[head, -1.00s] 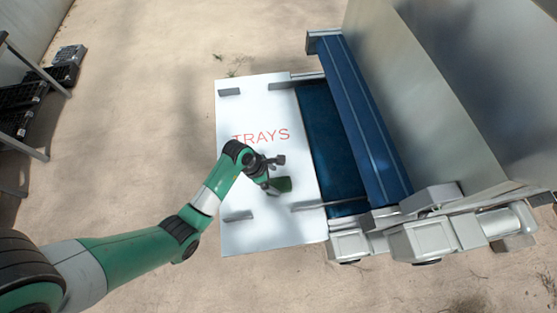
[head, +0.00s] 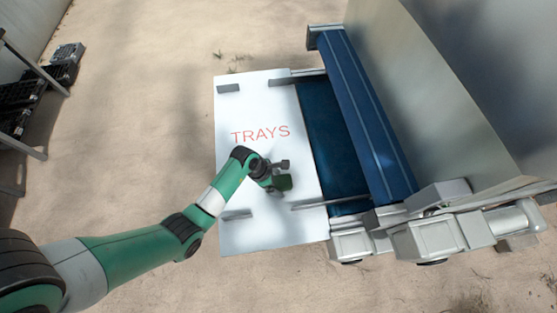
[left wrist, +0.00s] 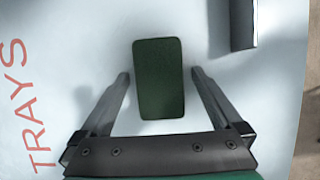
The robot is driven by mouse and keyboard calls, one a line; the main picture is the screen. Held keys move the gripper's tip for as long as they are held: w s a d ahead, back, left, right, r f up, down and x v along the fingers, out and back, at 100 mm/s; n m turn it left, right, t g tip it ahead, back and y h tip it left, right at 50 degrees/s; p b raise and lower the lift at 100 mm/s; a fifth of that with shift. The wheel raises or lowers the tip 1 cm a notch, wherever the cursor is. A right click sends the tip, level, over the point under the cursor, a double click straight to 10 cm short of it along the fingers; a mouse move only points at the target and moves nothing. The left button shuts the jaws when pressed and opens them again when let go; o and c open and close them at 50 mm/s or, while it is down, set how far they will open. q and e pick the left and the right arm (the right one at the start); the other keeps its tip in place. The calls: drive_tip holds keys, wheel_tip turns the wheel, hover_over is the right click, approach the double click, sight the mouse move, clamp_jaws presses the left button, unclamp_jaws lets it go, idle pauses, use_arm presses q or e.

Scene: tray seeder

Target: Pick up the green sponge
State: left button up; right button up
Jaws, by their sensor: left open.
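The green sponge (left wrist: 159,78) lies flat on the white board marked TRAYS (head: 240,120). In the left wrist view it sits between the two fingers of my left gripper (left wrist: 160,76), with a gap on each side. My left gripper is open, with its fingertips reaching about the upper half of the sponge. In the head view the gripper (head: 277,175) is over the lower right part of the board, and the sponge (head: 283,183) shows partly beneath it. My right gripper is not in view.
Small grey brackets stand on the board, one near the sponge in the left wrist view (left wrist: 243,22). The blue belt (head: 330,140) and the seeder's blue beam (head: 368,120) stand right of the board. Black trays (head: 22,95) are at the far left.

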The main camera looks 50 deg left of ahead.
sight(284, 182)
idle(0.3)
use_arm(q)
drive_tip(key=c, duration=1.3)
drive_tip(key=shift+c, duration=0.2)
drive_tip(key=shift+r, duration=0.1)
wheel_tip(284, 182, up, 5)
drive_tip(key=p, duration=0.3)
drive_tip(key=shift+d, duration=0.15)
drive_tip(key=s+d+r+p, duration=0.3)
drive_tip(key=d+p, duration=0.3)
drive_tip(key=p, duration=0.6)
drive_tip(key=s+d+r+p, duration=0.3)
drive_tip(key=d+r+p, duration=0.2)
drive_tip(key=p, duration=0.8)
drive_tip(key=shift+s+d, duration=0.25)
drive_tip(key=shift+d, duration=0.3)
drive_tip(key=shift+r, duration=0.1)
